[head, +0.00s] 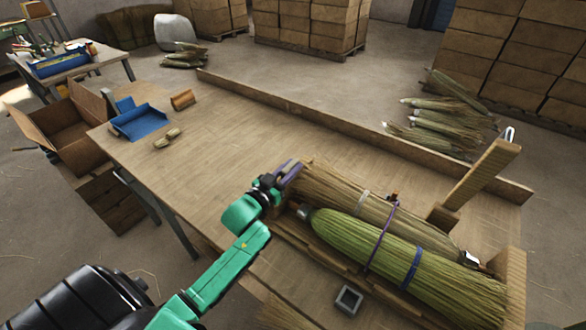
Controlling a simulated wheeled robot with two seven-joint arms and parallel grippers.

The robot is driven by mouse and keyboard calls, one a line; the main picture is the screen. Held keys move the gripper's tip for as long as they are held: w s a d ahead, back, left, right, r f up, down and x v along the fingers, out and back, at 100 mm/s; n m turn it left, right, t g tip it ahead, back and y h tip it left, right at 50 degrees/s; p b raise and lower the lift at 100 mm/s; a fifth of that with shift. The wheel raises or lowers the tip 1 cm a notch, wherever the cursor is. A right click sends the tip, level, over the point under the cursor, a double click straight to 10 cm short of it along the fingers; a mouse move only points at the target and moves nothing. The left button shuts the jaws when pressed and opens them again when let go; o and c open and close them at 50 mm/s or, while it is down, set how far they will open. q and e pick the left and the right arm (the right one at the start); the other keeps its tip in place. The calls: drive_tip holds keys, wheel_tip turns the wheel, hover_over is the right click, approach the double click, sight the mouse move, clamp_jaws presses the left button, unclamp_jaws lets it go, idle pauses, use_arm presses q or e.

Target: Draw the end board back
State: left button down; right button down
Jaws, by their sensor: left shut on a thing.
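My left gripper (288,172) is at the left end of the broom bundles and is shut on what looks like the end board (281,213). That board is mostly hidden behind my wrist. A tan straw bundle (345,190) and a green straw bundle (385,250) lie side by side in a wooden cradle, running down to the right. A purple band (381,237) goes around them, and a blue band (411,268) is on the green one. Another upright board (513,284) stands at the right end. My right gripper is not in view.
A wooden lever (483,176) rises behind the bundles. A small grey square cup (348,300) stands in front. A blue dustpan (140,121) and a small straw piece (167,138) lie at the table's far left. The middle of the table (235,135) is clear.

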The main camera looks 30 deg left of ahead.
use_arm(q)
drive_tip(key=w+a+b, duration=0.1)
drive_tip(key=a, duration=0.7)
drive_tip(key=shift+r, duration=0.1)
drive_tip(key=c, duration=0.7)
unclamp_jaws()
drive_tip(key=shift+a, duration=0.25)
